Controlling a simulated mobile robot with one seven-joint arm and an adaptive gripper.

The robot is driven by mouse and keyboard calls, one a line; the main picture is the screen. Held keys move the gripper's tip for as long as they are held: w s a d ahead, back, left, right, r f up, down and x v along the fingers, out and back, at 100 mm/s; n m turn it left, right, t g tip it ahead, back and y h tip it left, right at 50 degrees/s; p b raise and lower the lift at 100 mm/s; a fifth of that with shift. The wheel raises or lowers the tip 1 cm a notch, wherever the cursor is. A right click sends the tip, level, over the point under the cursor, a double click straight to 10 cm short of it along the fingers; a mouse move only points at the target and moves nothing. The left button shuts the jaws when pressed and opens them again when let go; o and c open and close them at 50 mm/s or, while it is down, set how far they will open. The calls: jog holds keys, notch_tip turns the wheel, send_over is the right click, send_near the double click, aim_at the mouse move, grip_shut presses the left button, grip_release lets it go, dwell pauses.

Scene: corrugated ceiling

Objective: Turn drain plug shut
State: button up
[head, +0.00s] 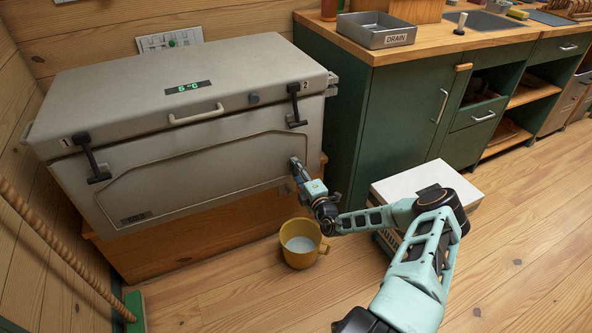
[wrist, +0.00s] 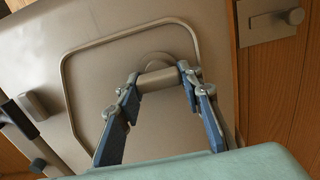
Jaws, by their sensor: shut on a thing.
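The drain plug (wrist: 157,77) is a grey-brown bar in front of a round boss on the front of the big grey cooler (head: 180,95). In the wrist view the two blue fingers of my gripper (wrist: 158,82) hold the bar from both sides. In the head view my gripper (head: 296,168) reaches the cooler's front at its lower right and hides the plug. A yellow mug (head: 301,245) with pale liquid in it stands on the floor below the gripper. I cannot tell whether any liquid is running from the plug.
A white-topped box (head: 425,182) stands right of the mug, behind my arm. A green cabinet (head: 400,125) bears a tray marked DRAIN (head: 376,31). Floor at right is clear.

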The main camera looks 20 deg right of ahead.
jog(key=shift+a+f, duration=0.1)
jog(key=o, duration=1.2)
jog(key=shift+c, duration=0.2)
jog(key=s, duration=1.2)
jog(key=shift+d, duration=0.25)
